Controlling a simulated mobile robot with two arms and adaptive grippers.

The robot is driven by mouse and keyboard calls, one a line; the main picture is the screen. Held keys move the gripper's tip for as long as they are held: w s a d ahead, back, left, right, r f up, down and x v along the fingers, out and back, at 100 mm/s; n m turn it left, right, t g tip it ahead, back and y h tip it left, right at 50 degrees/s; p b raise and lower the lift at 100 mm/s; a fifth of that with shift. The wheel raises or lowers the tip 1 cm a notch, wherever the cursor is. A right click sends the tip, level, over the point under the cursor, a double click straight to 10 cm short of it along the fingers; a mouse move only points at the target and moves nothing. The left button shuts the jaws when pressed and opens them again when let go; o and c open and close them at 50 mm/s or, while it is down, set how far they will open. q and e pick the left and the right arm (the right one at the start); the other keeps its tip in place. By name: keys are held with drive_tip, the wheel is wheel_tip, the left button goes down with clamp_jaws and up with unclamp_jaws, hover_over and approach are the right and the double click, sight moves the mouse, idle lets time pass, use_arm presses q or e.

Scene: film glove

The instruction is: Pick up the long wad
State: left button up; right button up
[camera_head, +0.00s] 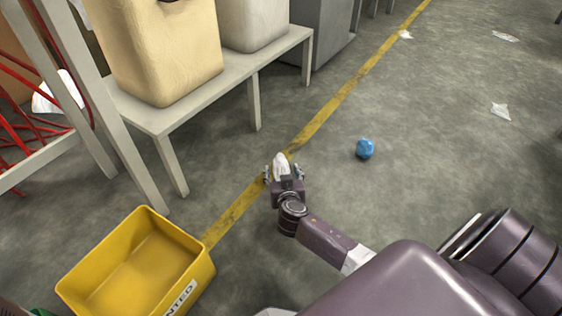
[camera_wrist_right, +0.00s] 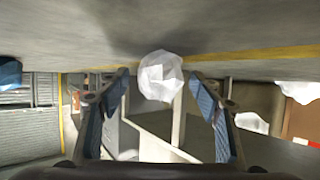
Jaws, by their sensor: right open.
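A white crumpled wad (camera_head: 281,161), longer than wide in the head view, is on the floor by the yellow line. My right gripper (camera_head: 282,174) is open, with one finger on each side of the wad's near part. In the right wrist view the wad (camera_wrist_right: 161,76) shows centred between the open fingers (camera_wrist_right: 160,92), with a gap on both sides. I cannot tell whether it touches the floor or how deep it sits between the fingers. My left gripper is not in view.
A yellow bin (camera_head: 190,256) stands at the lower left. A pale bench (camera_head: 200,92) bearing large containers is at upper left. A blue crumpled ball (camera_head: 365,149) lies right of the gripper. White scraps (camera_head: 500,110) lie farther right. The floor between is clear.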

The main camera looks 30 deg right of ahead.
drive_tip(key=shift+w, duration=0.2)
drive_tip(key=shift+c, duration=0.2)
drive_tip(key=c, duration=1.2)
drive_tip(key=shift+r, duration=0.1)
